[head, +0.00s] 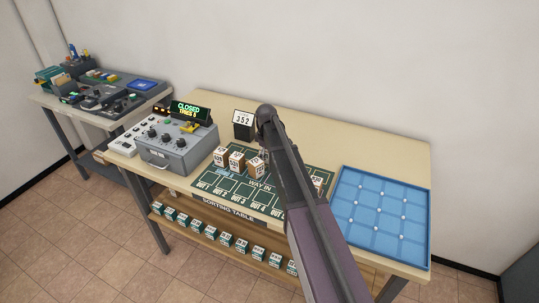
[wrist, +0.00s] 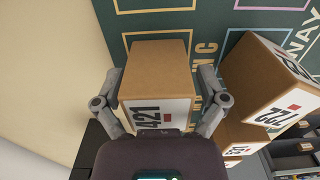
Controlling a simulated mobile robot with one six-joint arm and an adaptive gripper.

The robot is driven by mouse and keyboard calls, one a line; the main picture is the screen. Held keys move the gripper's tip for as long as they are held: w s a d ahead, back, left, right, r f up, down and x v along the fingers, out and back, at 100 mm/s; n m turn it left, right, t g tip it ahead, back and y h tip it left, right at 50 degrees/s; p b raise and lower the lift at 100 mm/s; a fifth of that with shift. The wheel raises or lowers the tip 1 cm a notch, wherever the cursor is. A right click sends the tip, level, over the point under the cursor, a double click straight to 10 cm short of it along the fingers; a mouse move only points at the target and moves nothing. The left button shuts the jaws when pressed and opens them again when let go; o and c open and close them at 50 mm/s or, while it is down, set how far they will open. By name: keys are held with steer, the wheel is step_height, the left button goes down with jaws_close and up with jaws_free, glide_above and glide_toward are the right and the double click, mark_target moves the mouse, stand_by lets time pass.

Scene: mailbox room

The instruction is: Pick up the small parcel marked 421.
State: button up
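The parcel marked 421 (wrist: 157,78) is a small brown box with a white label, seen from above in the wrist view. It rests on the dark green mat (wrist: 222,22). My gripper (wrist: 160,73) has one finger on each side of it, spread about as wide as the box. The fingers look open, with small gaps at the tips; whether either touches the box is unclear. In the head view my arm hides the gripper, and I cannot tell which box there is 421.
A box labelled 722 (wrist: 267,85) stands close to the right finger, with another below it. In the head view are several parcels (head: 236,160), a grey control box (head: 178,150), a 352 sign (head: 243,121) and a blue tray (head: 382,213). The table's back strip (head: 335,140) is clear.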

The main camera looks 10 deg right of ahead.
steer(key=c, duration=0.8)
steer(key=shift+r, duration=0.15)
step_height(320, 180, up, 10)
steer(key=p, duration=1)
stand_by(0.3)
